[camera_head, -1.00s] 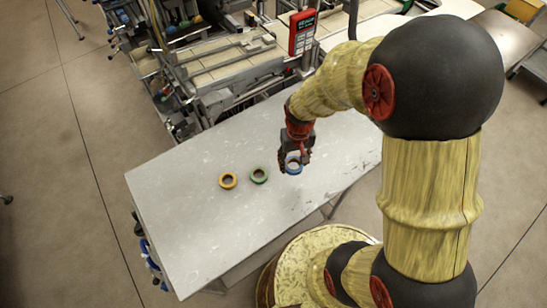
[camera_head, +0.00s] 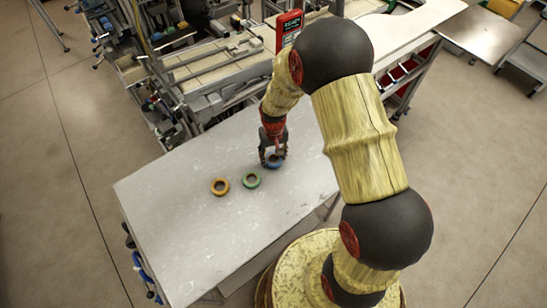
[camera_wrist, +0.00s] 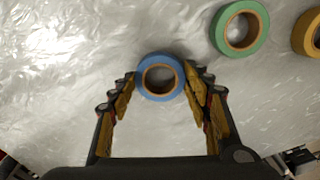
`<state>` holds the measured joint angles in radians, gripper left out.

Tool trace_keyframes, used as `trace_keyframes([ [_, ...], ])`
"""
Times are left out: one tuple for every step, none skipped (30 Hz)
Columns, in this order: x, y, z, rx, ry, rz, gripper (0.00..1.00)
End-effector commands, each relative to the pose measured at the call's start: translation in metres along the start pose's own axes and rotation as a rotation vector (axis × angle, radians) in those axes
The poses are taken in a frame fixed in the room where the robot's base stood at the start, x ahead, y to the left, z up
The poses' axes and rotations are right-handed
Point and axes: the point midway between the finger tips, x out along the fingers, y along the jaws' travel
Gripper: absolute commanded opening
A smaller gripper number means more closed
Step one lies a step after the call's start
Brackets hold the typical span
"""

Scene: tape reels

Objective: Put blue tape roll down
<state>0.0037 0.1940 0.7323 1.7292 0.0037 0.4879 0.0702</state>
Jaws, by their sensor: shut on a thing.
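The blue tape roll (camera_wrist: 160,92) is between the fingertips of my gripper (camera_wrist: 158,88) in the wrist view, its hole facing the camera. In the head view my gripper (camera_head: 273,158) points down over the grey table, shut on the blue roll (camera_head: 274,163), which is partly hidden by the fingers. The roll is at or close to the tabletop; I cannot tell whether it touches. A green tape roll (camera_head: 251,180) lies flat to its left, and an orange one (camera_head: 220,187) lies farther left. The wrist view also shows the green roll (camera_wrist: 240,28) and the orange roll (camera_wrist: 312,34) at upper right.
The grey table (camera_head: 180,230) is clear in front of and left of the rolls. Machinery with a conveyor (camera_head: 215,65) and a red handheld panel (camera_head: 289,28) stand behind the table.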

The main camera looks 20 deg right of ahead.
Motion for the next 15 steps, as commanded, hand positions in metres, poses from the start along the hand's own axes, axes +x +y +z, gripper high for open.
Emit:
trace_keyframes([
  [0.0038, 0.0000, -0.0005, 0.000, 0.001, 0.000, 0.25],
  [0.0042, 0.0000, -0.0006, 0.000, 0.001, 0.000, 0.25],
  [0.0038, 0.0000, -0.0008, 0.000, 0.002, 0.000, 0.25],
  [0.0034, 0.0000, -0.0008, 0.000, 0.002, 0.000, 0.25],
  [0.0033, 0.0000, -0.0007, 0.000, 0.002, 0.000, 0.25],
  [0.0032, 0.0000, -0.0007, 0.000, 0.002, 0.000, 0.25],
  [0.0032, 0.0000, -0.0006, 0.000, 0.002, 0.000, 0.25],
  [0.0033, 0.0000, -0.0006, 0.000, 0.002, 0.000, 0.25],
  [0.0040, 0.0000, -0.0005, 0.000, 0.002, 0.000, 0.25],
  [0.0050, 0.0000, -0.0004, 0.000, 0.001, 0.000, 0.25],
  [0.0060, 0.0000, -0.0004, 0.000, 0.001, 0.000, 0.25],
  [0.0073, 0.0000, -0.0004, 0.000, 0.001, 0.000, 0.25],
  [0.0069, 0.0000, -0.0004, 0.000, 0.001, 0.000, 0.50],
  [0.0066, 0.0000, -0.0004, 0.000, 0.002, 0.000, 0.51],
  [0.0065, 0.0000, -0.0003, 0.000, 0.001, 0.000, 0.54],
])
